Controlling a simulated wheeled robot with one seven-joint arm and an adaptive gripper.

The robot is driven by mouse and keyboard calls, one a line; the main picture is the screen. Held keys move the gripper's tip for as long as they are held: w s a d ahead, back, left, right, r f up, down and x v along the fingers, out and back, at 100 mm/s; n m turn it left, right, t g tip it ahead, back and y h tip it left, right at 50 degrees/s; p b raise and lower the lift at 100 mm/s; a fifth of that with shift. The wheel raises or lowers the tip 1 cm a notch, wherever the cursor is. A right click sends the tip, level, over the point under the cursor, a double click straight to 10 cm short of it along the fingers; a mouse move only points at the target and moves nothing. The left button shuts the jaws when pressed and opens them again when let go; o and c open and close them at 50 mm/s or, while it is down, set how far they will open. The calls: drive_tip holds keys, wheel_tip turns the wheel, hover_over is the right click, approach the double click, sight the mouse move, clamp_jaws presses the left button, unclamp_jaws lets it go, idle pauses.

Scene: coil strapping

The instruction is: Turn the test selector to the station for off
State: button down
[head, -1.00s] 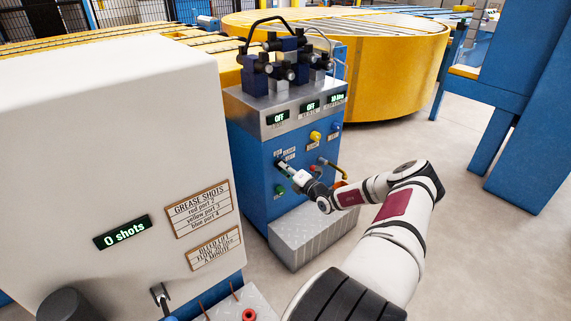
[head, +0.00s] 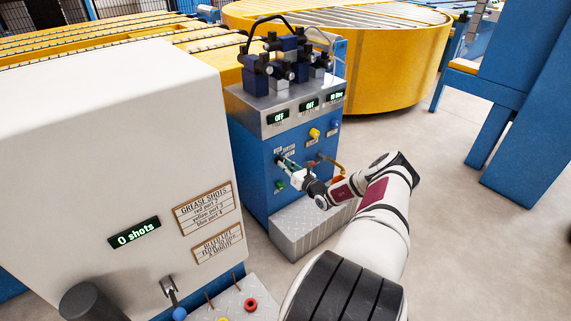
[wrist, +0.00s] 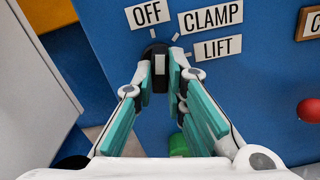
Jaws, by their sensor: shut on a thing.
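The test selector (wrist: 159,62) is a black knob with a white stripe on the blue panel. In the wrist view its stripe stands nearly upright, roughly toward the OFF label (wrist: 147,14). The CLAMP label (wrist: 210,18) and the LIFT label (wrist: 218,48) are to its right. My gripper (wrist: 160,76), with teal finger pads, is shut on the knob, one finger on each side. In the head view my gripper (head: 286,163) is at the front of the blue cabinet (head: 257,170) and largely hides the knob.
A green button (wrist: 178,145) sits below the selector and a red ball knob (wrist: 309,110) is at the right. Displays on the cabinet top include OFF (head: 278,117). A large pale cabinet (head: 110,150) stands at the left. A metal step (head: 300,232) lies below the panel.

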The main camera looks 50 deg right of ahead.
drive_tip(key=shift+n+p, duration=0.4)
drive_tip(key=shift+n, duration=0.9)
drive_tip(key=c, duration=1.6)
unclamp_jaws()
drive_tip(key=v, duration=1.2)
drive_tip(key=shift+s+f, duration=0.1)
drive_tip(key=shift+f, duration=0.05)
